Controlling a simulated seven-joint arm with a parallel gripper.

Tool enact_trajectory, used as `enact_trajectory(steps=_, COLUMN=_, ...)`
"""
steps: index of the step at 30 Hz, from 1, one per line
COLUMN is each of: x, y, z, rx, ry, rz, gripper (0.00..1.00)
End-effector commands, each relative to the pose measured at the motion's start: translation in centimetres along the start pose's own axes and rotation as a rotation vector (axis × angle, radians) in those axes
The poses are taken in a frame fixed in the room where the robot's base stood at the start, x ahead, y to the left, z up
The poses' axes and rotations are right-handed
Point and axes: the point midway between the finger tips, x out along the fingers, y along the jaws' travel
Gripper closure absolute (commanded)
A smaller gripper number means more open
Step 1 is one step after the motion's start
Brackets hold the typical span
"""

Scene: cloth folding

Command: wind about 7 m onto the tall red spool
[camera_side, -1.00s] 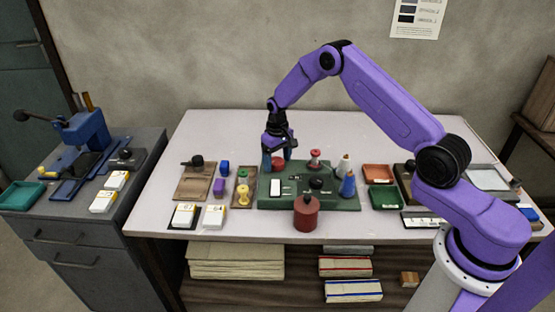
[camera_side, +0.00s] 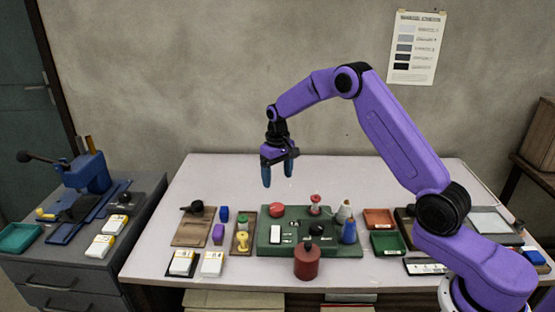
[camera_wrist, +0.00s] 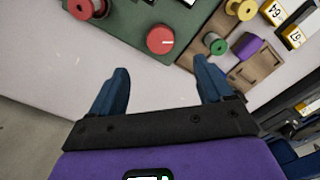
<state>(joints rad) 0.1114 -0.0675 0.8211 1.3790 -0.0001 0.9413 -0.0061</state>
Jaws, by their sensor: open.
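A red flanged spool (camera_side: 315,205) stands upright on a green base (camera_side: 345,250) in the side view. Part of it also shows at the top left of the wrist view (camera_wrist: 86,8). A round red knob or button (camera_side: 277,210) sits left of it on the base, and shows in the wrist view with a white mark (camera_wrist: 160,39). My gripper (camera_side: 278,175) is open and empty, raised above the table behind the base. In the wrist view its blue fingers (camera_wrist: 160,70) are spread apart with nothing between them. I cannot tell whether any line is on the spool.
A dark red canister (camera_side: 306,262) stands in front of the base. White and blue cones (camera_side: 348,230) stand at its right end. A wooden tray (camera_side: 241,249) with yellow and green spools lies left. Orange (camera_side: 379,217) and green (camera_side: 388,243) trays lie right. The table's back is clear.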

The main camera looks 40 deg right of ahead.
Motion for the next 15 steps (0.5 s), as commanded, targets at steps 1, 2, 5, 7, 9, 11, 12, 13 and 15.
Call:
enact_trajectory(steps=1, x=-1.1, y=0.0, z=-0.1, rx=0.0, ry=0.004, rz=0.0, gripper=0.2)
enact_trajectory(steps=2, x=-1.7, y=0.0, z=-0.1, rx=0.0, ry=0.005, rz=0.0, gripper=0.2)
enact_trajectory(steps=5, x=-3.3, y=0.0, z=-0.1, rx=0.0, ry=0.004, rz=0.0, gripper=0.2)
enact_trajectory(steps=7, x=-4.1, y=0.0, z=-0.1, rx=0.0, ry=0.003, rz=0.0, gripper=0.2)
enact_trajectory(steps=9, x=-4.8, y=0.0, z=-0.1, rx=0.0, ry=0.002, rz=0.0, gripper=0.2)
enact_trajectory(steps=11, x=-5.2, y=0.0, z=-0.1, rx=0.0, ry=0.001, rz=0.0, gripper=0.2)
enact_trajectory(steps=12, x=-5.3, y=0.0, z=0.0, rx=0.0, ry=0.001, rz=0.0, gripper=0.2)
enact_trajectory(steps=13, x=-5.4, y=0.0, z=0.0, rx=0.0, ry=0.001, rz=0.0, gripper=0.2)
enact_trajectory(steps=15, x=-5.5, y=0.0, z=0.0, rx=0.0, ry=0.001, rz=0.0, gripper=0.2)
